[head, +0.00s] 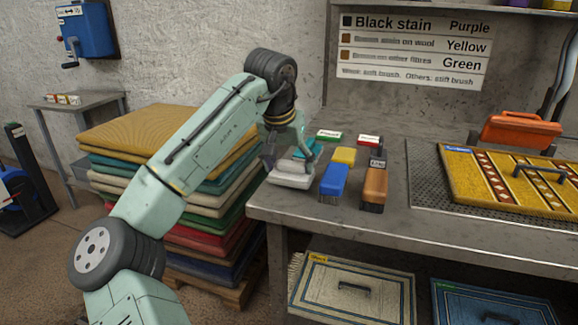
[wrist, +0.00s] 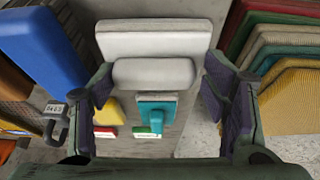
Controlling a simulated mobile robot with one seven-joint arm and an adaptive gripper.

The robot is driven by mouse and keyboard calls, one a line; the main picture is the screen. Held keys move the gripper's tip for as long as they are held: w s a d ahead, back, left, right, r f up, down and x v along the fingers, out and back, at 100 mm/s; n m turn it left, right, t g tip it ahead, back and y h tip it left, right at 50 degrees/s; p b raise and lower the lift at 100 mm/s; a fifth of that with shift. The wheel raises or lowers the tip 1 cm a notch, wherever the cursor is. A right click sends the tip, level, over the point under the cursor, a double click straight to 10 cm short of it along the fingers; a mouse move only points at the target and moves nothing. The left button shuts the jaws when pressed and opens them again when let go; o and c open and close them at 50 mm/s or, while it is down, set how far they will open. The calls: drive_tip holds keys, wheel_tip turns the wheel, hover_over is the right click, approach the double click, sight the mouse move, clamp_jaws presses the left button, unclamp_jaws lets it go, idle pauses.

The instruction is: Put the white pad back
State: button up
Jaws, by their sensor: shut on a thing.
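The white pad (head: 292,178) is a pale block with a raised grip, at the left end of the workbench in the head view. In the wrist view its wide body (wrist: 155,42) and rounded grip (wrist: 154,73) lie between my fingers. My gripper (head: 285,152) is shut on the white pad from above. I cannot tell whether the pad touches the bench top or hangs just above it. A teal-handled tool (wrist: 152,112) lies just behind the pad; it is partly hidden by my gripper in the head view.
To the pad's right stand a blue brush (head: 333,181), a brown brush (head: 375,187) and a yellow block (head: 344,156). Green-labelled (head: 329,136) and red-labelled (head: 368,141) items sit behind. A rug stack (head: 150,130) stands left of the bench. A patterned rug (head: 505,182) lies right.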

drive_tip(key=shift+f, duration=0.4)
drive_tip(key=shift+f, duration=0.2)
drive_tip(key=o, duration=1.1)
drive_tip(key=shift+c, duration=0.2)
drive_tip(key=shift+r, duration=0.1)
